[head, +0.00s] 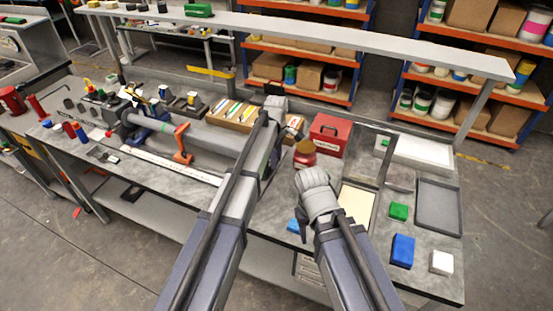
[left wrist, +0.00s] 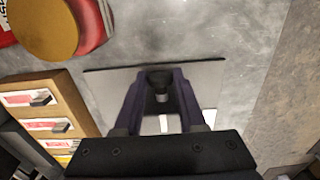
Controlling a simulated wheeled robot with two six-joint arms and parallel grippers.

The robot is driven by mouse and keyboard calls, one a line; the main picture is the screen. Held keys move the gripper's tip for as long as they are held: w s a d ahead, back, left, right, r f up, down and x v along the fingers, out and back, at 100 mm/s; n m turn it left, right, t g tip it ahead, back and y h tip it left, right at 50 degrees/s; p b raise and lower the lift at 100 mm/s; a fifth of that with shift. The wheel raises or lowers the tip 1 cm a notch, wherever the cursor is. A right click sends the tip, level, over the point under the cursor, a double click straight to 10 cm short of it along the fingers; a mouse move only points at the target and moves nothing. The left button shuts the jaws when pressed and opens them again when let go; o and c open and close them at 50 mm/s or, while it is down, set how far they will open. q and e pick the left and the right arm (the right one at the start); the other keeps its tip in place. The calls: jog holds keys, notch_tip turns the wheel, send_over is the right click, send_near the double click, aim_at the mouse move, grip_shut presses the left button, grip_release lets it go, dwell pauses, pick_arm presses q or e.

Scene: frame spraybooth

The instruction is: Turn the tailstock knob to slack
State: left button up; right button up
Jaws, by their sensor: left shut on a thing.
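The tailstock knob (left wrist: 160,79) is a small dark knob in the left wrist view, with a paler stub below it. My left gripper (left wrist: 160,92) has one purple finger on each side of it and is shut on it. In the head view my left gripper (head: 276,158) is near the right end of the long grey tube (head: 215,140), partly behind my forearm. The knob and most of the tailstock are hidden there. I cannot read the knob's turn. My right gripper (head: 303,225) hangs over the bench front; its jaws do not show clearly.
A red jar (head: 305,154) and a red toolbox (head: 328,134) stand close to the right of my left gripper. A wooden drawer box (head: 233,113) is behind the tube. Grey trays (head: 437,203) and coloured blocks lie at the right.

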pick_arm(q)
grip_shut()
jog(key=shift+s, duration=0.1)
jog(key=shift+s+a+f+t, duration=0.1)
jog(key=shift+s+t, duration=0.15)
jog(key=shift+t, duration=0.35)
jog(key=shift+s+f+t+h+b, duration=0.15)
jog(key=shift+t+h+b, duration=0.3)
jog(key=shift+t, duration=0.25)
jog(key=t+h+b, duration=0.1)
jog(key=t+b, duration=0.1)
jog(key=t, duration=0.1)
jog(key=shift+s+f+b, duration=0.1)
jog(key=shift+s+b, duration=0.05)
jog(key=shift+b, duration=0.15)
jog(key=shift+t+b, duration=0.45)
jog(key=shift+t, duration=0.05)
